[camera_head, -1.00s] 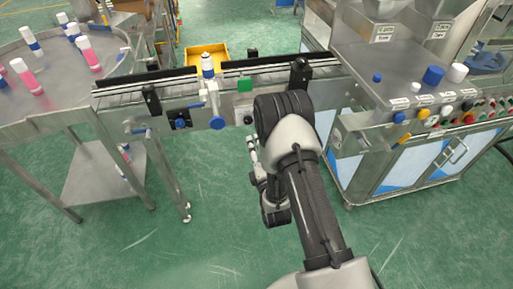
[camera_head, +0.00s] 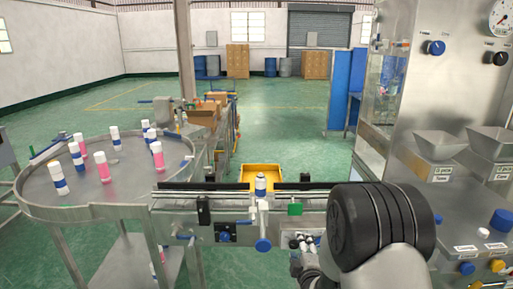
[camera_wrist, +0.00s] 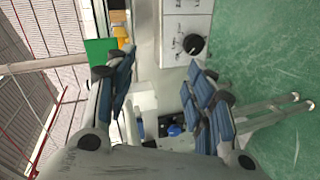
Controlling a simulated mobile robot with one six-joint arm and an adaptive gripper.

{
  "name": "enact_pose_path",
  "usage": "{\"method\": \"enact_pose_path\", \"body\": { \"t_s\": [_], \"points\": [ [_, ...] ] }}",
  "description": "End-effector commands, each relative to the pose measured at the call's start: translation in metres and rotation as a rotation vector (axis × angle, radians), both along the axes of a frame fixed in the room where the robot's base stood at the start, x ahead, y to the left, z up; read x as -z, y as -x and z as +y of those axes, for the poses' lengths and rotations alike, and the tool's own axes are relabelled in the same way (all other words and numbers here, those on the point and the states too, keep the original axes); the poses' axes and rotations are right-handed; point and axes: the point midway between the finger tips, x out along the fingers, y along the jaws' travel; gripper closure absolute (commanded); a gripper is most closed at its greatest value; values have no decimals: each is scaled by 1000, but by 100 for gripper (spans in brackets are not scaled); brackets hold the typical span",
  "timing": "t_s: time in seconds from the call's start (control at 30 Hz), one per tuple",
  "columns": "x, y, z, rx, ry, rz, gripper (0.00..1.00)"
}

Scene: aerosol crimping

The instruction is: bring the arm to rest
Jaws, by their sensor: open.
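My gripper (camera_wrist: 160,82) is open in the wrist view, with its blue-grey padded fingers apart and nothing between them. Beyond the fingers are a pale machine front with a black knob (camera_wrist: 193,44) and a green plate (camera_wrist: 100,50). In the head view my arm rises at the lower right, and its large black joint covers part of the conveyor's right end. A white-capped can (camera_head: 261,185) stands upright on the conveyor (camera_head: 175,200), apart from my arm.
A round steel table (camera_head: 125,185) at left holds several white-capped cans with blue or pink bodies. A yellow bin (camera_head: 262,171) sits behind the conveyor. The steel filling machine (camera_head: 440,100) stands close on the right. Green floor (camera_head: 285,125) is open beyond.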

Motion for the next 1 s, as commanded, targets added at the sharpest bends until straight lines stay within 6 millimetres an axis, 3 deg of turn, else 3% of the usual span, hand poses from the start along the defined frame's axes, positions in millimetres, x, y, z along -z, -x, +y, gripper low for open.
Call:
{"method": "enact_pose_path", "body": {
  "t_s": [0.03,0.27,0.5,0.8,0.9,1.0],
  "points": [
    [-23,3,0,19,-61,30,51],
    [-83,49,0,151,-349,233,51],
    [-132,139,-1,352,-622,431,51],
    [-162,288,-1,681,-903,634,51],
    [-163,330,-1,782,-963,680,51],
    [-162,360,-1,856,-1003,711,51]
  ]
}}
